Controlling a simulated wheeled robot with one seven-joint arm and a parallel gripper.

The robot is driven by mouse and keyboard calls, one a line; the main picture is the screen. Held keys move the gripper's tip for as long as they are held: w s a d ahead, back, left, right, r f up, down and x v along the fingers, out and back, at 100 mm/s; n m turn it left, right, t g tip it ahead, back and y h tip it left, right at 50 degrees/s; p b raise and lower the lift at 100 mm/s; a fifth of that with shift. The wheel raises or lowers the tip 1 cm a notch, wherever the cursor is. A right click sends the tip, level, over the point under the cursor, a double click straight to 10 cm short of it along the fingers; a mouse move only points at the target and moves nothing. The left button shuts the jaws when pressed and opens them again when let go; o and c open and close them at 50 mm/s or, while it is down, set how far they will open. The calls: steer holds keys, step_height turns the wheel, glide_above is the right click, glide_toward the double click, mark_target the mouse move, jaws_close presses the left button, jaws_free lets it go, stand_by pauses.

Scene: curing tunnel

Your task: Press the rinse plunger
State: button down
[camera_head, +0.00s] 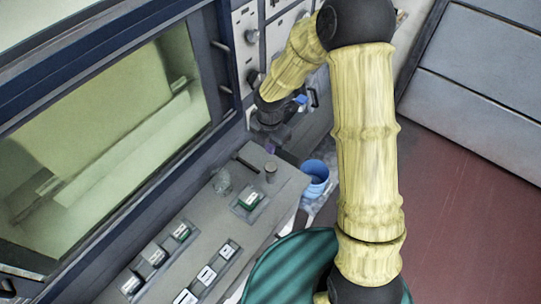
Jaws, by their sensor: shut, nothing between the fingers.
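A grey control console (215,215) runs along the front of the tunnel. A short grey cylinder (271,172) stands upright near its far right corner. It may be the rinse plunger, but I cannot read any label that confirms this. My gripper (270,146) is small and dark in the view, pointing down near the far end of the console, beyond the short cylinder. Its fingers look shut and empty. I cannot tell its exact height or whether it touches anything.
Several labelled push buttons, including a green one (250,199), sit on the console. A clear knob-like piece (222,181) and a dark bar (245,163) are near the cylinder. A blue bucket (316,175) stands to the right. A large window (110,130) is at left; red floor lies open at right.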

steer(key=shift+r, duration=1.65)
steer(key=s+d+r+m+t+b, duration=0.1)
steer(key=s+d+m+b, duration=0.2)
steer(key=m, duration=1.1)
steer(key=s+d+r+m+t+b, duration=0.1)
steer(key=s+d+m+b, duration=0.3)
steer(key=s+d+m, duration=0.5)
steer(key=d+m, duration=0.2)
steer(key=m, duration=0.3)
steer(key=shift+s+d+r+t, duration=0.2)
steer(key=shift+s+t, duration=0.05)
steer(key=shift+t, duration=0.05)
steer(key=shift+a, duration=0.1)
